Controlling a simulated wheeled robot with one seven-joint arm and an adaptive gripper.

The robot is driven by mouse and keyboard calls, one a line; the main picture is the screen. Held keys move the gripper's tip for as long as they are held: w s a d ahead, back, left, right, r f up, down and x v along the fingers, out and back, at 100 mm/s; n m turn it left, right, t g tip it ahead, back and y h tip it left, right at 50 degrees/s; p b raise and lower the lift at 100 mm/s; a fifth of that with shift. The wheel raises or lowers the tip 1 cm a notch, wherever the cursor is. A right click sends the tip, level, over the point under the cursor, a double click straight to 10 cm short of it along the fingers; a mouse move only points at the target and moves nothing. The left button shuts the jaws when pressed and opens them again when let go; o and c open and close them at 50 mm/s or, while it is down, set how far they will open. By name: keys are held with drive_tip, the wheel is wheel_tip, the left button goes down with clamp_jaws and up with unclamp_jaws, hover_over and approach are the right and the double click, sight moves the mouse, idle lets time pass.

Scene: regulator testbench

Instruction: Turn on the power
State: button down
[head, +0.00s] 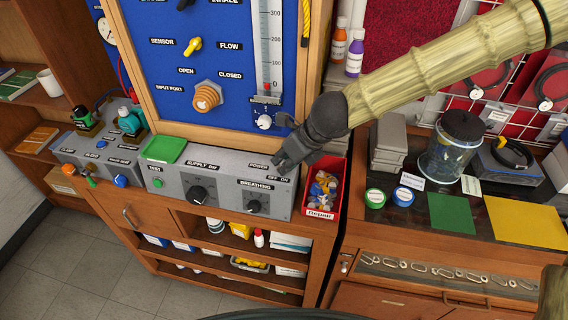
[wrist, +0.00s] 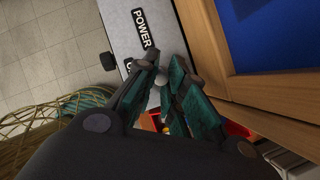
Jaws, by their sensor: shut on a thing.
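The grey control box (head: 225,182) stands on the wooden bench below the blue panel. Its POWER label (head: 258,165) is at the right end of the top, with OFF and ON marks just below. My gripper (head: 281,166) is over that end, coming from the right. In the wrist view the POWER label (wrist: 141,29) is just beyond my fingertips. My gripper is shut on the power switch, whose small pale rounded tip (wrist: 160,79) shows between the fingers. The rest of the switch is hidden, so I cannot tell its position.
A wooden frame around the blue panel (head: 229,119) rises close behind my gripper.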

idle(0.4)
drive_tip(key=c, duration=1.5)
unclamp_jaws()
drive_tip(key=shift+d, duration=0.1)
drive_tip(key=shift+v, duration=6)
drive_tip(key=shift+s, duration=0.1)
